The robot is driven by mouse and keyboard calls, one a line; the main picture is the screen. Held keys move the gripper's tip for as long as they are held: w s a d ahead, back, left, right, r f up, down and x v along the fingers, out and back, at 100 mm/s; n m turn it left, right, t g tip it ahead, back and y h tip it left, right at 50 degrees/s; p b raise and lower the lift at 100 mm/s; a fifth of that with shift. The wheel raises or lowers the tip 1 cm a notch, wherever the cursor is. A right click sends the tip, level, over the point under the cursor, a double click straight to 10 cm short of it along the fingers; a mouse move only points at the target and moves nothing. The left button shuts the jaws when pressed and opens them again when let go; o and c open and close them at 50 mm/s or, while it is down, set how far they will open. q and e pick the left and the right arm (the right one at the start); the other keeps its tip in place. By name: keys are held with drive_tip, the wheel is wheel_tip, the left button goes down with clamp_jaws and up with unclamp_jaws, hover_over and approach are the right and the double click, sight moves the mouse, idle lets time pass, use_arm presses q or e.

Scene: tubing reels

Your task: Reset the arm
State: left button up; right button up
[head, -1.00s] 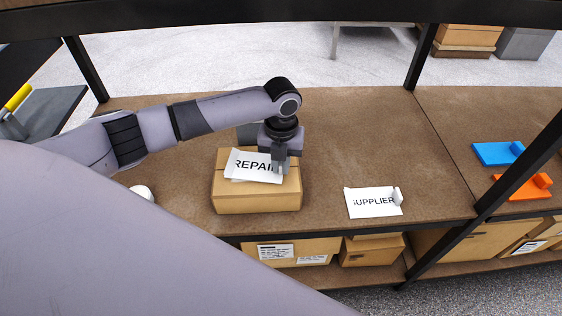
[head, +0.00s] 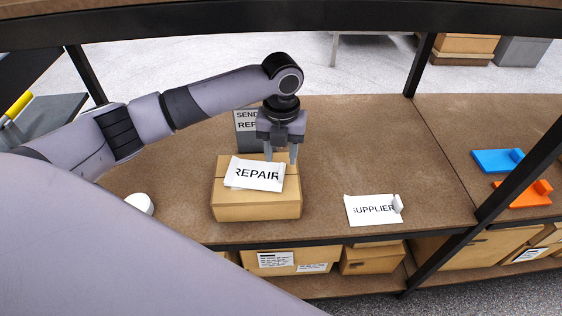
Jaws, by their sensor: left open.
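My left gripper (head: 281,158) is open and empty, pointing down above the back right part of a cardboard box (head: 257,207). A white label reading "REPAIR" (head: 254,175) lies on top of the box, apart from the fingers. My left arm (head: 214,97) reaches in from the left at raised height. My right gripper is not in view.
A grey sign (head: 246,130) stands behind the box, partly hidden by my gripper. A white "SUPPLIER" card (head: 373,209) lies to the right. A white round object (head: 140,203) sits left of the box. Blue (head: 498,160) and orange (head: 526,194) pieces lie beyond the shelf post.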

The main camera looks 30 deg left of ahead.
use_arm(q)
drive_tip(key=shift+r, duration=0.35)
drive_tip(key=s+d+f+n+t+h, duration=0.25)
drive_tip(key=s+d+f+n, duration=0.55)
drive_tip(key=s+d+n, duration=0.5)
drive_tip(key=s+a+n+t+y, duration=0.1)
drive_tip(key=s+a+n+y, duration=0.1)
drive_tip(key=s+a+n, duration=1.25)
drive_tip(key=w+d+f+n+t+h, duration=0.1)
drive_tip(key=w+d+f+n+t, duration=0.1)
drive_tip(key=w+d+f+t, duration=0.2)
drive_tip(key=w+f+t, duration=0.3)
drive_tip(key=f, duration=0.2)
drive_tip(key=shift+w+d+f+h, duration=0.15)
drive_tip(key=shift+w+d+h, duration=0.15)
drive_tip(key=shift+w+h, duration=0.1)
